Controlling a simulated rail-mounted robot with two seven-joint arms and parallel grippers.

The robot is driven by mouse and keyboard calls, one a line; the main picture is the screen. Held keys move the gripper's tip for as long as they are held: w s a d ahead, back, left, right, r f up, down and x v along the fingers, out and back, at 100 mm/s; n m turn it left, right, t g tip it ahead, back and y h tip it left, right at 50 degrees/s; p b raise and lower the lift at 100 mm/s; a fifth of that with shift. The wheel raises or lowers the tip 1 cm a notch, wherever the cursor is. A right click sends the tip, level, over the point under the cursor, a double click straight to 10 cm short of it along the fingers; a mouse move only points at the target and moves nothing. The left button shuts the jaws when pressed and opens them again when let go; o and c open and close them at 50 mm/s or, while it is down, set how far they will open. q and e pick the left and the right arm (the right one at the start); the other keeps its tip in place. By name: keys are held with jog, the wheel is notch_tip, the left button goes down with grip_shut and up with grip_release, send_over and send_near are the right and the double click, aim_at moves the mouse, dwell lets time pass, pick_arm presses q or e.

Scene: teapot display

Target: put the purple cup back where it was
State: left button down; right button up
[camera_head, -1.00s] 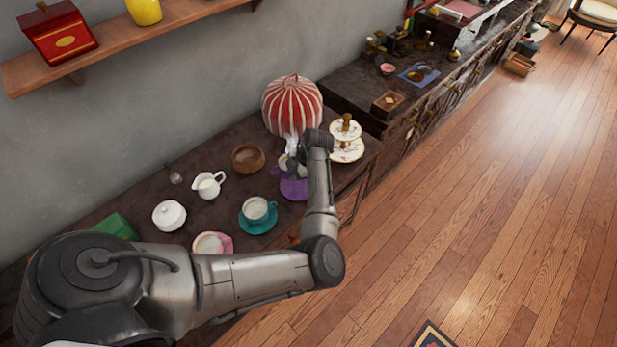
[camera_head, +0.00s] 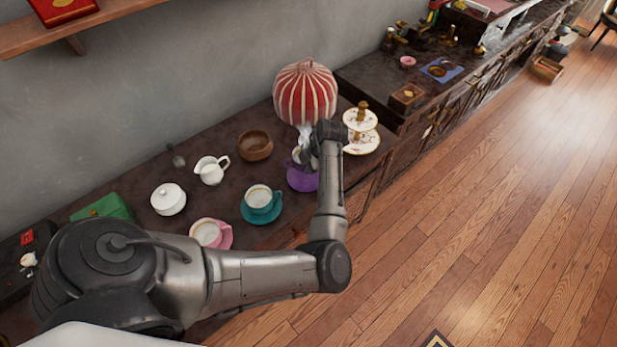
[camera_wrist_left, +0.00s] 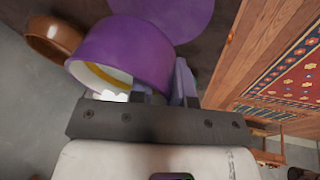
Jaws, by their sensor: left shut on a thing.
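The purple cup (camera_wrist_left: 125,50) is large in the left wrist view, just beyond the fingers of my left gripper (camera_wrist_left: 160,95). Its pale inside with a yellowish band shows at the lower left. The purple saucer (camera_wrist_left: 170,12) lies behind it on the dark counter. In the head view my left gripper (camera_head: 306,152) is over the purple saucer (camera_head: 303,184), and my wrist hides much of the cup. The left gripper is shut on the cup. The head view does not show clearly whether cup and saucer touch. My right gripper is not in view.
A teal cup (camera_head: 258,198) on its saucer and a pink cup (camera_head: 205,233) stand nearer on the counter. A brown bowl (camera_head: 255,146), a white creamer (camera_head: 211,170), a striped red cosy (camera_head: 305,92) and a tiered plate stand (camera_head: 362,142) are close by.

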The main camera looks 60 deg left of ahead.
pick_arm(q)
jog(key=shift+f+b, duration=0.45)
jog(key=shift+f, duration=2.1)
jog(key=shift+f, duration=0.15)
jog(key=c, duration=1.1)
grip_release()
